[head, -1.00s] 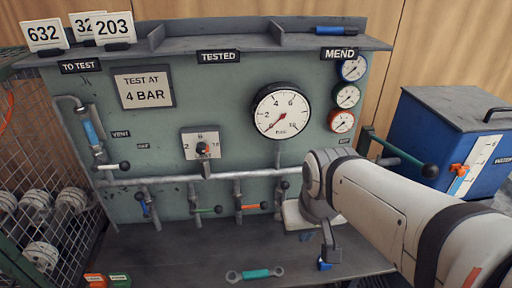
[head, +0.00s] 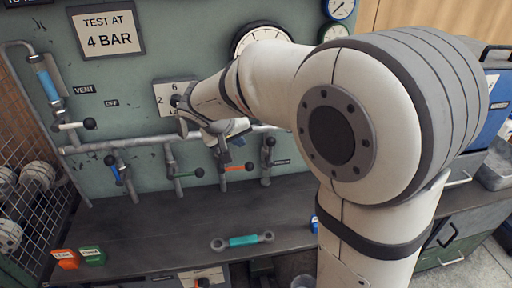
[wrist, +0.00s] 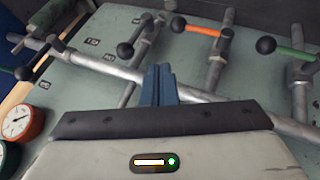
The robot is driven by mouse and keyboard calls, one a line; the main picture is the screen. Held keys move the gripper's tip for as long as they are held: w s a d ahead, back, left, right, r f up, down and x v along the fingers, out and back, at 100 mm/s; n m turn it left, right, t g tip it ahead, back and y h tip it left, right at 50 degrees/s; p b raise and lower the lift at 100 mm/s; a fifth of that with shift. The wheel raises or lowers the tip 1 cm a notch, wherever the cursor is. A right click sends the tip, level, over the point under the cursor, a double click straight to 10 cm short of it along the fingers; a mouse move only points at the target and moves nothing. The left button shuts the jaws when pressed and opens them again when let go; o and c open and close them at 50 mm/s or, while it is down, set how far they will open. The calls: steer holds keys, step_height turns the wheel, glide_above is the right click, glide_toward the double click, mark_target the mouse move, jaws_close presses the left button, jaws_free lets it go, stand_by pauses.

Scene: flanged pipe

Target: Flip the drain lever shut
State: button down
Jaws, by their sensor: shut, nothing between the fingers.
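Several small levers sit along the grey pipe on the panel in the head view: a blue one (head: 116,172), a green one (head: 186,174), an orange one (head: 237,168) and a black-knobbed one (head: 268,150) standing up at the right. A small tag (head: 282,161) beside the black one is too small to read, so I cannot tell for certain which is the drain lever. My gripper's blue fingers (wrist: 160,84) are shut and empty in front of the pipe. In the wrist view they point between the black-knobbed lever (wrist: 133,42) and the orange lever (wrist: 197,28), apparently touching neither.
A white-handled lever (head: 75,125) is at the panel's left. My arm hides part of the large gauge (head: 262,35) and the panel's right side.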

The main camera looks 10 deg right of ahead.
mark_target(270, 151)
stand_by(0.3)
steer(key=w+d+f, duration=0.5)
steer(key=d+f, duration=0.3)
steer(key=shift+w, duration=0.2)
steer(key=shift+a, duration=0.2)
